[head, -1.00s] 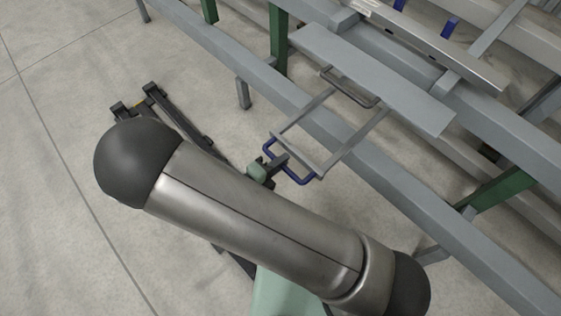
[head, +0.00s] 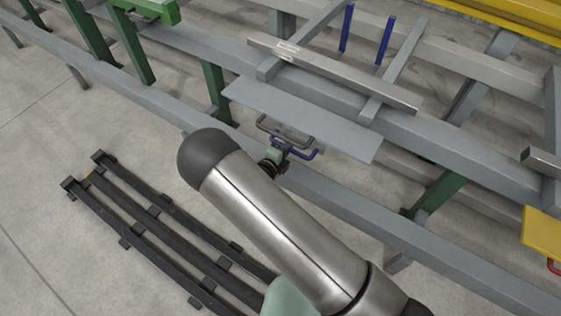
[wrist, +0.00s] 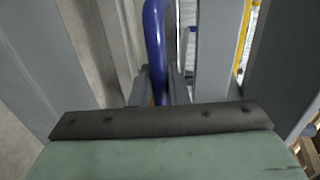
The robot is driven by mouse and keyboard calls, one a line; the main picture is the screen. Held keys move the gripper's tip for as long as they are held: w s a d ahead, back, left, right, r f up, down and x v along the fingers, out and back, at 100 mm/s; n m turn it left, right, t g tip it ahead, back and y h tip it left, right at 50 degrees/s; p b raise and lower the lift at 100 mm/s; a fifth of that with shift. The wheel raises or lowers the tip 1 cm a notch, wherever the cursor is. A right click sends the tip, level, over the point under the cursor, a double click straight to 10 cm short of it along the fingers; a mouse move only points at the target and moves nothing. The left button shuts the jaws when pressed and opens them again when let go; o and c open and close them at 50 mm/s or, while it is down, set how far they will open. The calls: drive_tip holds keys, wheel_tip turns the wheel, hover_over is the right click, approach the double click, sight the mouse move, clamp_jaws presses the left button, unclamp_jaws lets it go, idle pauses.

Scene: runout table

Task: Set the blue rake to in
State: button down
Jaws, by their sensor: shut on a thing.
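The blue rake's handle (head: 305,155) is a blue bar at the front edge of the grey runout table, just below a flat grey plate (head: 300,118). Its side rods are mostly hidden under the plate. My gripper (head: 284,147) is shut on the handle. In the wrist view the blue handle (wrist: 155,45) runs up from between my fingers (wrist: 160,88). Two blue uprights (head: 347,28) stand behind a long metal bar (head: 335,72) on the table.
A grey loop handle (head: 268,127) sits close to the left of my gripper. Grey beams and green legs (head: 218,95) make up the table frame. A dark slatted rack (head: 150,220) lies on the floor at left. A yellow panel (head: 542,235) is at far right.

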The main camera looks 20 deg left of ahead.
sight(294, 138)
drive_tip(key=w, duration=0.1)
drive_tip(key=w+d, duration=0.1)
drive_tip(key=w, duration=0.3)
drive_tip(key=shift+d+r, duration=0.1)
drive_tip(key=shift+d, duration=0.15)
drive_tip(key=c, duration=1.5)
unclamp_jaws()
drive_tip(key=shift+s, duration=0.1)
drive_tip(key=p+v, duration=0.3)
drive_tip(key=v, duration=1.4)
drive_tip(key=shift+s+p, duration=0.15)
drive_tip(key=shift+p, duration=0.25)
